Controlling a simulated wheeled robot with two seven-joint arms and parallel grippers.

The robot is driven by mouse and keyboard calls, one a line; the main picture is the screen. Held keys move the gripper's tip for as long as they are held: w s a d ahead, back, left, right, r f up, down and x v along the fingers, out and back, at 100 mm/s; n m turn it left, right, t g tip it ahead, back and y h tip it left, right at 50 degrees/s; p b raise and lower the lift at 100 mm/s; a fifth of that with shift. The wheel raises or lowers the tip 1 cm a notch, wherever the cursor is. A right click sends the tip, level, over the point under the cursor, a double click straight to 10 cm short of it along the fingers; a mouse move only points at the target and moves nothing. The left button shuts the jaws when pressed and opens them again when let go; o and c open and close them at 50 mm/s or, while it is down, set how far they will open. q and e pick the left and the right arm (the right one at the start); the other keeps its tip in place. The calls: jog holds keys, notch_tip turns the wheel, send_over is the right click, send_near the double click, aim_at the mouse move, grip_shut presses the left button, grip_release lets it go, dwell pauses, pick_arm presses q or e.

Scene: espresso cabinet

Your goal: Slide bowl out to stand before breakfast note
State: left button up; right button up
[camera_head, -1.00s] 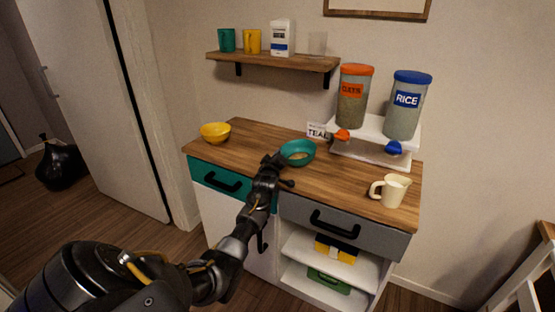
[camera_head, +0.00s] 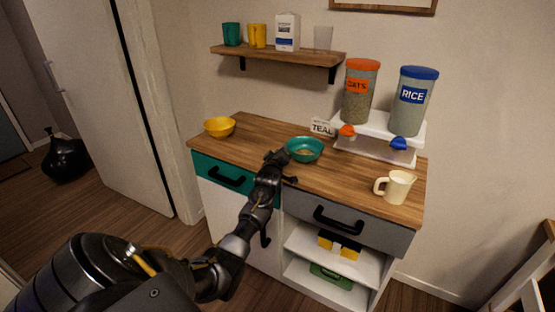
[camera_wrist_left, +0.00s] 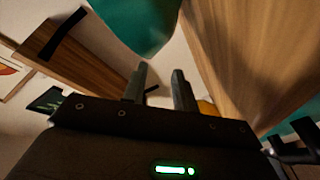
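My left gripper (camera_head: 276,159) is low at the bowl's near left side, by the counter's front edge. In the left wrist view the two fingers (camera_wrist_left: 159,84) stand apart with nothing seen between them, and the bowl (camera_wrist_left: 140,22) shows beyond their tips. My right gripper is not in view.
A yellow bowl (camera_head: 220,127) stands at the left. A cream jug (camera_head: 396,187) stands at the front right. Oats (camera_head: 359,94) and rice (camera_head: 412,104) dispensers stand on a white stand (camera_head: 375,147) at the back right. The wood between the bowls is clear.

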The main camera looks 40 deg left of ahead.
pick_arm(q)
jog(key=v, duration=1)
jog(key=shift+b, duration=0.35)
jog(key=shift+w, duration=0.1)
